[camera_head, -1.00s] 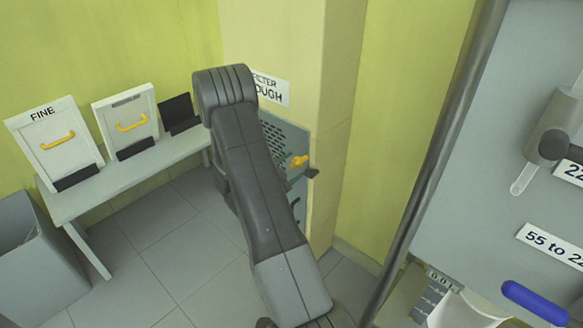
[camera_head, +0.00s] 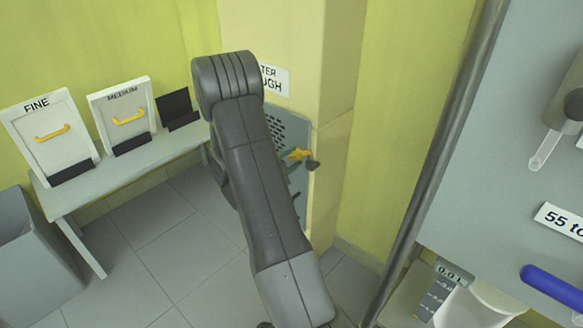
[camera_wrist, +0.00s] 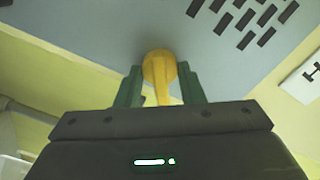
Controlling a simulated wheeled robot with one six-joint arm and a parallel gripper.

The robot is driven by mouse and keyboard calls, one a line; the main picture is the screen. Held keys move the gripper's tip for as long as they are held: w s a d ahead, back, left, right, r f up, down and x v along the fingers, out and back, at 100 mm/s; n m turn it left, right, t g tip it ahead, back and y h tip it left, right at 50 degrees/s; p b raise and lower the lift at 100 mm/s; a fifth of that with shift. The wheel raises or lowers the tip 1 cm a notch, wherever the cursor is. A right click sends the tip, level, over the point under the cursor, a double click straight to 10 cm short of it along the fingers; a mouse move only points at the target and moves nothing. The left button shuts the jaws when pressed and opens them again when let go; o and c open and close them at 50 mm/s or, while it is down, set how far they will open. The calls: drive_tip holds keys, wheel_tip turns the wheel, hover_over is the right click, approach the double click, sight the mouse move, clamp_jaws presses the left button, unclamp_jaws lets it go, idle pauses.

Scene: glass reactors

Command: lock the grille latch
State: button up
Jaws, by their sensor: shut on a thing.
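The grille (camera_head: 290,130) is a grey panel with dark slots, set in the cream pillar and partly hidden behind my arm. Its yellow latch (camera_head: 300,154) sits near the panel's right edge. In the wrist view the grille (camera_wrist: 120,45) fills the upper middle, and the latch (camera_wrist: 159,75) has a round yellow hub with a lever reaching down toward my gripper. My gripper (camera_wrist: 160,90) has green fingers, one on each side of the lever, shut on it. In the head view my gripper is mostly hidden by my arm.
A bench (camera_head: 120,175) at the left holds filter panels marked FINE (camera_head: 48,140) and MEDIUM (camera_head: 125,115). A grey bin (camera_head: 35,255) stands below at the left. A metal post (camera_head: 435,160) and a grey board (camera_head: 500,150) stand at the right. Floor between is clear.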

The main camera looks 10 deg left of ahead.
drive_tip(key=m+b, duration=0.3)
drive_tip(key=b, duration=0.1)
drive_tip(key=m+b, duration=0.3)
drive_tip(key=b, duration=0.2)
drive_tip(key=shift+f+m, duration=0.2)
drive_tip(key=shift+m, duration=0.1)
drive_tip(key=shift+r+b, duration=0.1)
drive_tip(key=shift+b, duration=0.3)
drive_tip(key=o, duration=1)
drive_tip(key=p+v, duration=0.3)
drive_tip(key=v, duration=1)
drive_tip(key=shift+s+a, duration=0.2)
drive_tip(key=shift+s, duration=0.15)
